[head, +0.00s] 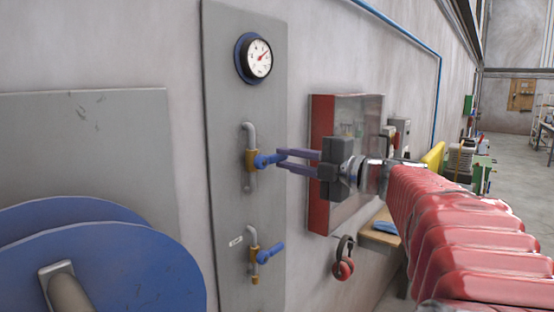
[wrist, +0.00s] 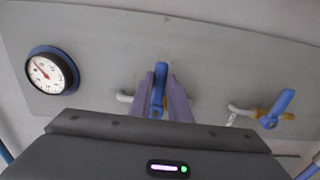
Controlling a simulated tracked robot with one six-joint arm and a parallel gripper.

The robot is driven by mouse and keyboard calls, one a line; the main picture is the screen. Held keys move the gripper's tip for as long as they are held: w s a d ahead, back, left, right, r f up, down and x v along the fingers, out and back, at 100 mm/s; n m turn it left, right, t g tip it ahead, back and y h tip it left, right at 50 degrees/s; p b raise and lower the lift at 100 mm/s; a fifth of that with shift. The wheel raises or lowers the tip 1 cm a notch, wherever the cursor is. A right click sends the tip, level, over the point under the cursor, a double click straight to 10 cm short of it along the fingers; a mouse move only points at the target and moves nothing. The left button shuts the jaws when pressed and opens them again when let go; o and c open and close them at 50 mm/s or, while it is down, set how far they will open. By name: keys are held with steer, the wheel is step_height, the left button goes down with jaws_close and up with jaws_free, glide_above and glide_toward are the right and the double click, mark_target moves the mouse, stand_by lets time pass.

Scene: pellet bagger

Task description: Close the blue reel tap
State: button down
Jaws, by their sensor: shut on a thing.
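Two brass taps with blue lever handles are on a grey wall panel (head: 225,190). The upper tap (head: 251,160) has its handle (head: 265,161) sticking out to the right, towards my gripper (head: 282,161). In the wrist view the purple fingers of my gripper (wrist: 162,92) are shut on this blue handle (wrist: 159,76), one on each side. The lower tap (head: 254,255) is free, its blue handle angled up to the right, with a white tag beside it; it shows at right in the wrist view (wrist: 279,108). Neither view makes the tag readable.
A blue hose reel (head: 120,265) stands at lower left. A round gauge (head: 258,58) is above the taps. A red cabinet with a glass front (head: 322,110) is on the wall behind my gripper. Red ear muffs (head: 343,268) hang below it.

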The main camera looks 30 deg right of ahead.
steer(key=shift+d+f, duration=0.15)
steer(key=c, duration=2)
jaws_free()
steer(key=shift+w, duration=0.15)
steer(key=o, duration=0.4)
steer(key=shift+c, duration=0.2)
steer(key=v, duration=1.3)
steer(key=shift+s, duration=0.45)
steer(key=shift+w, duration=0.1)
